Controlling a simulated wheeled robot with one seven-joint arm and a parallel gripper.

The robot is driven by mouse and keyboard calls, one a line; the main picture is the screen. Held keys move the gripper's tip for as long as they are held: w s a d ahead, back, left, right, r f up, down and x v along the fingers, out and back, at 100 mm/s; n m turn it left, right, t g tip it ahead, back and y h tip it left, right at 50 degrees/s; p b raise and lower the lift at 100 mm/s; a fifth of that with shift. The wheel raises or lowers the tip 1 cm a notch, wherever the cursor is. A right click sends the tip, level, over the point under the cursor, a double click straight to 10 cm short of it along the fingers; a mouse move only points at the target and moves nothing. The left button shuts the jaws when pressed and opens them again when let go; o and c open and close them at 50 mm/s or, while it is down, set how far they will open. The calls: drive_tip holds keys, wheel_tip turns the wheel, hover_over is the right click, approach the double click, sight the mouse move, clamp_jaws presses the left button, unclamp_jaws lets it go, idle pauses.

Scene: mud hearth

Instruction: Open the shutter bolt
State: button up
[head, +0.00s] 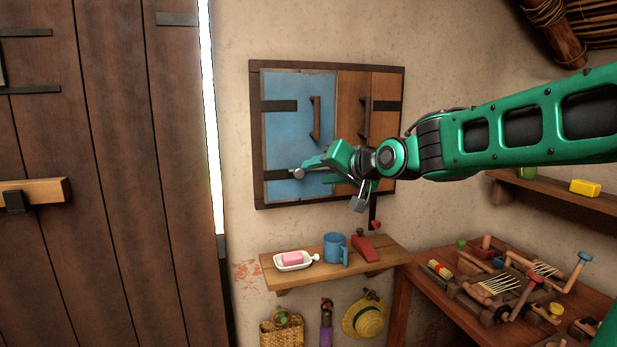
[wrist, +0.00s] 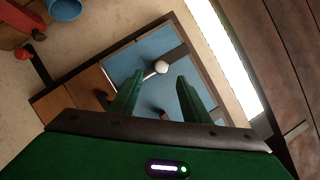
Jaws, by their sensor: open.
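The shutter (head: 300,110) is set in a dark frame on the wall, with a blue left leaf and a brown wooden right leaf. The bolt's pale round knob (head: 298,173) shows low on the blue leaf. It also shows in the wrist view (wrist: 161,67), at the end of a thin rod. My gripper (head: 312,170) is in front of the lower shutter. In the wrist view my gripper (wrist: 161,76) is open, with the knob seen between its fingertips; I cannot tell whether it touches. My gripper hides much of the bolt in the head view.
Below, a small shelf (head: 384,258) holds a blue mug (head: 335,248), a soap dish (head: 293,261) and a red object. A cluttered workbench (head: 400,317) stands at right. A plank door (head: 120,200) fills the left.

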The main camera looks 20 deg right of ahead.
sight(300, 174)
drive_tip(key=x, duration=1)
drive_tip(key=shift+w+a, duration=0.2)
drive_tip(key=shift+w, duration=0.25)
drive_tip(key=shift+r, duration=0.1)
drive_tip(key=shift+c, duration=0.6)
clamp_jaws()
